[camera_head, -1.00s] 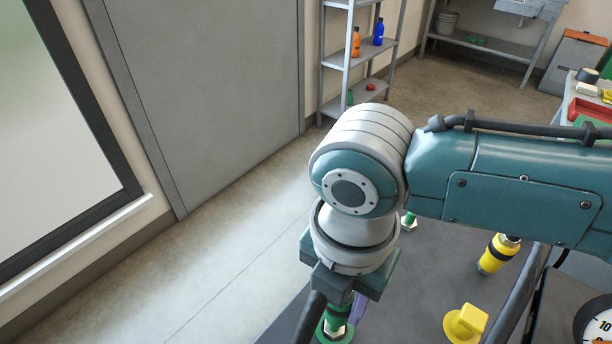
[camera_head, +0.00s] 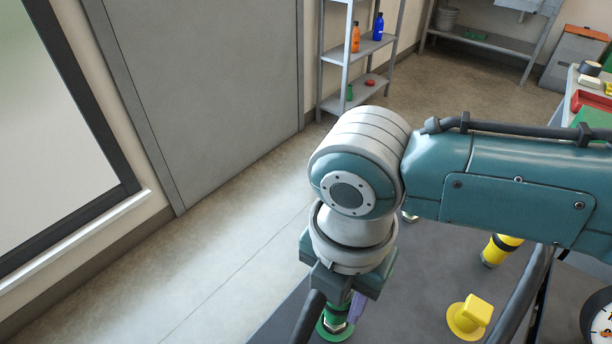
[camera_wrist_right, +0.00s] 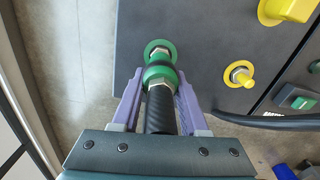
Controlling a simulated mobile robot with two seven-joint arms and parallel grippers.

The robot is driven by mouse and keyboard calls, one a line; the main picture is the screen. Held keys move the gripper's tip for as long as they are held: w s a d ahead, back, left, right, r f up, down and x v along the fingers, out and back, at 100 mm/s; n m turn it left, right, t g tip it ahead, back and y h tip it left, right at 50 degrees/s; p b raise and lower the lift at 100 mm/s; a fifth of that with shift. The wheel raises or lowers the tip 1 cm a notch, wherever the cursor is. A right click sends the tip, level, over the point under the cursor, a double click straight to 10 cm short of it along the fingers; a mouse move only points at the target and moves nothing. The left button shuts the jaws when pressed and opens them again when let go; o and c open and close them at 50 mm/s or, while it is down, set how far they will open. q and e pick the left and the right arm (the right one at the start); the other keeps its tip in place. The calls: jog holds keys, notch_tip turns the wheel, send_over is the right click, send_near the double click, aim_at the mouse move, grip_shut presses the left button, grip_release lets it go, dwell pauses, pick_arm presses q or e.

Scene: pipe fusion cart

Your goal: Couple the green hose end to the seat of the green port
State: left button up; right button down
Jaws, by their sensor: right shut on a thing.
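The green hose end (camera_wrist_right: 160,74) is a green collar with a metal nut on a black ribbed hose (camera_wrist_right: 161,110). My right gripper (camera_wrist_right: 159,100) is shut on it, with purple fingers on both sides. The green port (camera_wrist_right: 160,47) is a green ring with a metal fitting on the dark panel. The hose end lines up with it and overlaps it in the wrist view; I cannot tell whether it is fully seated. In the head view my right gripper (camera_head: 343,292) hides much of the hose end (camera_head: 337,308) above the green port (camera_head: 334,331). My left gripper is not in view.
On the dark panel (camera_wrist_right: 200,70) are a yellow knob (camera_head: 468,317) and a yellow-collared fitting (camera_wrist_right: 239,74). A yellow and black cylinder (camera_head: 499,250) stands farther back. A dark hose crosses at the right. The floor left of the cart is clear.

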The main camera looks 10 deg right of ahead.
jog(key=shift+f+b, duration=0.8)
jog(key=shift+f, duration=0.25)
jog(key=shift+c, duration=1.8)
grip_release()
jog(key=shift+r, duration=0.1)
notch_tip(320, 180, up, 9)
jog(key=shift+r+p, duration=0.1)
jog(key=shift+p, duration=1.1)
jog(key=shift+r, duration=0.35)
